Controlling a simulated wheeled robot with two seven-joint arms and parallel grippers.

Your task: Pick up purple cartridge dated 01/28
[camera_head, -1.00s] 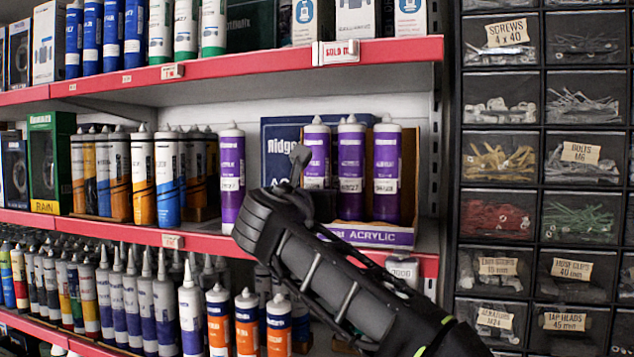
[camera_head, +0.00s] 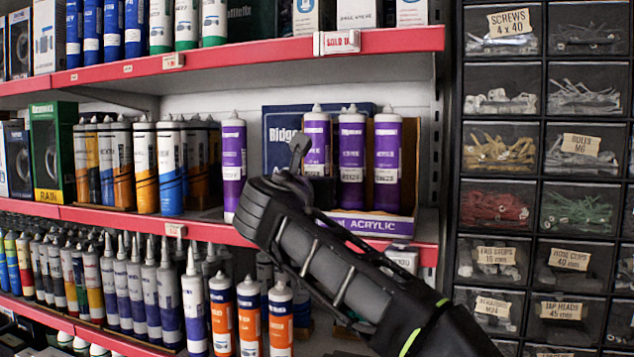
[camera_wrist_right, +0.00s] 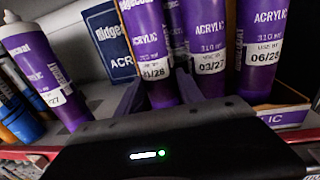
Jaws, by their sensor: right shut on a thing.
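A purple cartridge (camera_wrist_right: 145,45) stands between my right gripper's fingers in the wrist view, its date label partly covered but ending in 1/28. My left gripper is out of view.
Another purple cartridge (camera_wrist_right: 48,70), its date ending in 27, stands outside the box to the left. The acrylic box (camera_head: 375,224) sits near the red shelf edge (camera_head: 215,233). An upper shelf (camera_head: 250,52) runs overhead. Drawers (camera_head: 500,148) stand right.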

